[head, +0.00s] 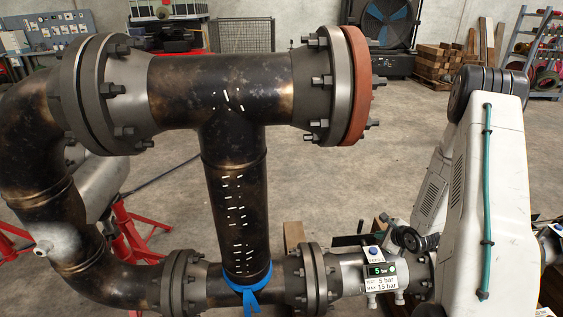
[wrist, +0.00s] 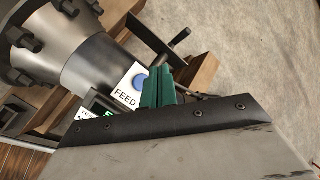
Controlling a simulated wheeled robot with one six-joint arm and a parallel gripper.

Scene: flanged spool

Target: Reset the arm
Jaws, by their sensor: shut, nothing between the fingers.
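My gripper (wrist: 158,88) shows in the wrist view as two green fingers, shut together with nothing between them. The fingertips are beside a white FEED label (wrist: 124,97) with a blue button (wrist: 140,82); I cannot tell whether they touch it. In the head view the button (head: 373,251) sits on top of a small gauge box (head: 382,269) reading 5, with a plate for 5 bar and 15 bar below. My arm comes down at the right of the head view, and the fingers cannot be made out there.
A large dark flanged pipe spool (head: 232,90) fills the left and middle, with a reddish-brown end flange (head: 357,85) at upper right. Blue strap (head: 245,290) wraps its lower joint. Red stands (head: 128,235) are at left. Wooden blocks (wrist: 198,75) lie behind the fingers. Open concrete floor lies beyond.

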